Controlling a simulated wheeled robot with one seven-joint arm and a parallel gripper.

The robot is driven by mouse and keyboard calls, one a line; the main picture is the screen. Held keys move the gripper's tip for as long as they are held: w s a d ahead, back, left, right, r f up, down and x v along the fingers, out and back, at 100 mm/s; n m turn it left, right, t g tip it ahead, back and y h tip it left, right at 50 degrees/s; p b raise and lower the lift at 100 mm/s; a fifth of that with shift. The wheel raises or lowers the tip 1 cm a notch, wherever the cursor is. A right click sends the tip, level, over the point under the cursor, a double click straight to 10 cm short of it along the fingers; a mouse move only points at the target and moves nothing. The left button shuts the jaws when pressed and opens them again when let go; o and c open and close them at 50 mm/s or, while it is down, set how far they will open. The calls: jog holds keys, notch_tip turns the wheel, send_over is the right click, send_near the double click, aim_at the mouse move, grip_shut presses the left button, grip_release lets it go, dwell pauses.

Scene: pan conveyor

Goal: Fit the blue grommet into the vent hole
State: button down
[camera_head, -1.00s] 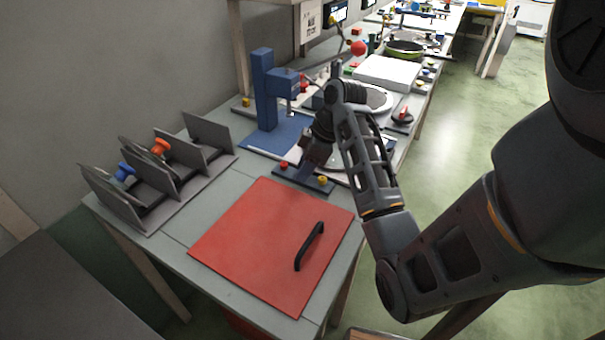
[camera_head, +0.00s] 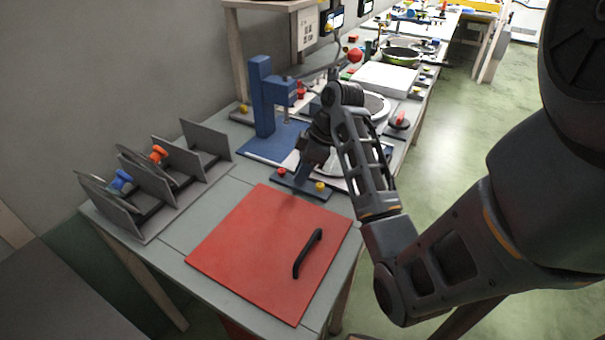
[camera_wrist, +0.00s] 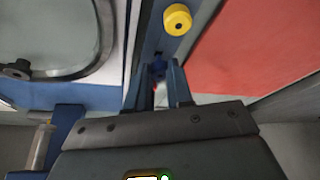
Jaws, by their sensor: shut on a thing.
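My gripper (camera_wrist: 161,88) points down over a dark blue bar (camera_wrist: 152,30) with a yellow knob (camera_wrist: 178,19) on it. Its two fingers are close together around a small blue piece (camera_wrist: 158,66), which looks like the blue grommet; its shape is mostly hidden. I cannot tell whether it still touches the bar. In the head view, my gripper (camera_head: 304,172) is between the bar's red knob (camera_head: 281,172) and yellow knob (camera_head: 320,186). A glass lid with a metal rim (camera_wrist: 97,58) lies to the left in the wrist view. The vent hole cannot be made out.
A red panel with a black handle (camera_head: 306,254) lies in front. A blue press (camera_head: 262,98) stands behind my gripper. A grey rack (camera_head: 168,200) holding a blue-handled and an orange-handled item is at left. A white block (camera_head: 388,74) lies farther back.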

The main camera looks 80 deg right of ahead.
notch_tip(320, 180, up, 8)
jog(key=p, duration=0.5)
jog(key=shift+r, duration=0.15)
jog(key=d+r+m+g+h+p, duration=0.1)
jog(key=d+m+h, duration=0.3)
jog(key=d+m, duration=0.8)
jog(key=d, duration=0.3)
jog(key=shift+s+p, duration=0.15)
jog(key=shift+p, duration=0.15)
jog(key=shift+f+b, duration=1.25)
jog(key=shift+f, duration=1.6)
jog(key=shift+p, duration=1.2)
jog(key=shift+f+b, duration=0.5)
jog(key=shift+f, duration=0.65)
